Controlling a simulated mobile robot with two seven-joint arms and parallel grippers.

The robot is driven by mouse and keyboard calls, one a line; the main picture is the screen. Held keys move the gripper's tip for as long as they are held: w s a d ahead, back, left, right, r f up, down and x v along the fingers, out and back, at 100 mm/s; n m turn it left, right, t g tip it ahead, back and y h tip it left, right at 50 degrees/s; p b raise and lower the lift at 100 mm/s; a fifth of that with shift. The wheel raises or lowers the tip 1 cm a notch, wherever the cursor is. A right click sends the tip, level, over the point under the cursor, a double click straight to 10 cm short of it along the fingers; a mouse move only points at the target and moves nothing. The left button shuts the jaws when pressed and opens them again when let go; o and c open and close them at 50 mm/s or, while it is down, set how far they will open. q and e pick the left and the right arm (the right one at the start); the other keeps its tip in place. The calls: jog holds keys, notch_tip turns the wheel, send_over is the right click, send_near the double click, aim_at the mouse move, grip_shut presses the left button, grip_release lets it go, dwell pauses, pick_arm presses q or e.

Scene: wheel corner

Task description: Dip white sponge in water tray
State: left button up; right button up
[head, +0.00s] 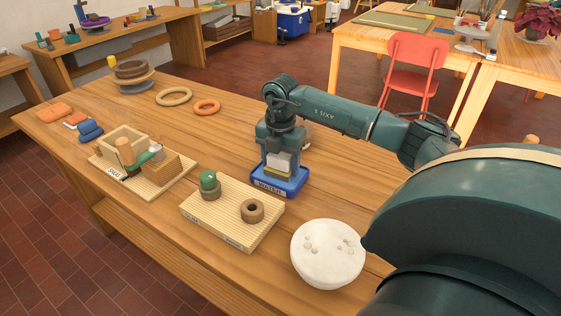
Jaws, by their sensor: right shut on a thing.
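The blue water tray (292,187), labelled WATER on its front, stands on the wooden table near the middle of the head view. My right gripper (281,152) points down over it and is shut on the white sponge (281,162). The white sponge is upright between the fingers, over the tray's inside. A yellow strip (276,174) shows just below the white, low in the tray; I cannot tell whether it belongs to the sponge. The water surface and the sponge's lower edge are hidden. My left gripper is not in view.
A wooden board (228,225) with a green-topped piece (209,183) and a brown ring (252,210) lies left of the tray. A round white slab (327,254) lies in front. A tool board (160,186), two rings and a turntable (134,80) are farther left.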

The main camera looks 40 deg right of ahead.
jog(key=shift+r+p, duration=2.8)
jog(key=shift+r, duration=0.6)
jog(key=shift+a, duration=0.1)
